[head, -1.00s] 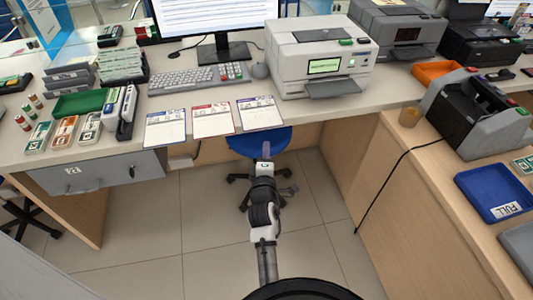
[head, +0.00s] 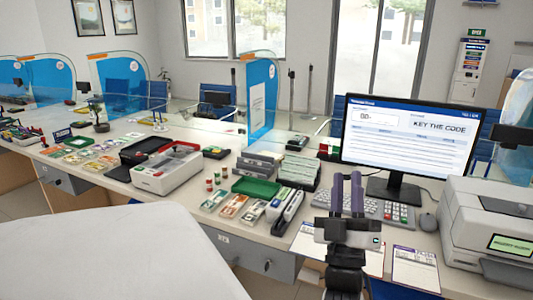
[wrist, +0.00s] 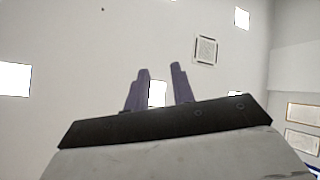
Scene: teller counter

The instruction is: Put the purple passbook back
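My gripper (head: 347,192) points up in front of the keyboard (head: 375,212) and the monitor's lower left in the head view. Its two purple-grey fingers stand apart with a gap between them. In the wrist view the gripper (wrist: 160,88) also shows its fingers apart, with only the pale wall or ceiling and a bright patch between them. I cannot make out a purple passbook for certain in either view. Dark racks of upright items (head: 299,170) and grey stacked holders (head: 258,165) stand on the counter left of the monitor.
The monitor (head: 410,138) reads "KEY THE CODE". A white printer (head: 490,225) stands at the right. A green tray (head: 256,188), small cards and a white-and-black machine (head: 166,168) lie left. A clear blue-edged screen (head: 262,95) rises behind. Paper forms lie at the counter's front.

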